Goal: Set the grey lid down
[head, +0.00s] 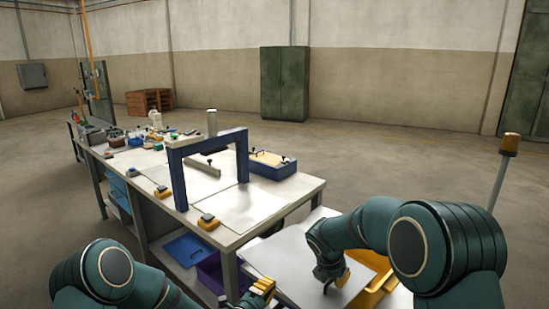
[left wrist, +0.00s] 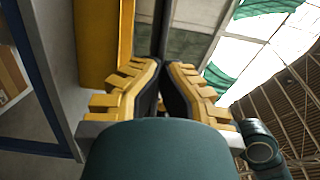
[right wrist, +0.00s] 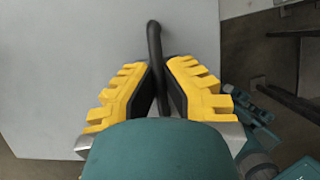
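The grey lid (head: 292,258) is a large flat light plate at the front right, beside the near end of the table. It fills much of the right wrist view (right wrist: 70,70). My right gripper (head: 332,281) is over it, with its fingers (right wrist: 160,75) shut on the lid's dark bar handle (right wrist: 154,40). I cannot tell whether the lid touches what is under it. My left gripper (head: 264,288) is near the lid's near left edge. Its fingertips are close together in the left wrist view (left wrist: 164,68); whether anything is between them is unclear.
A yellow container (head: 375,270) shows under and beside the lid. The workbench (head: 285,200) carries a blue arch frame (head: 176,172), a blue box (head: 270,170) and smaller items. Its near end has bare room. A purple bin (head: 208,272) sits below the bench.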

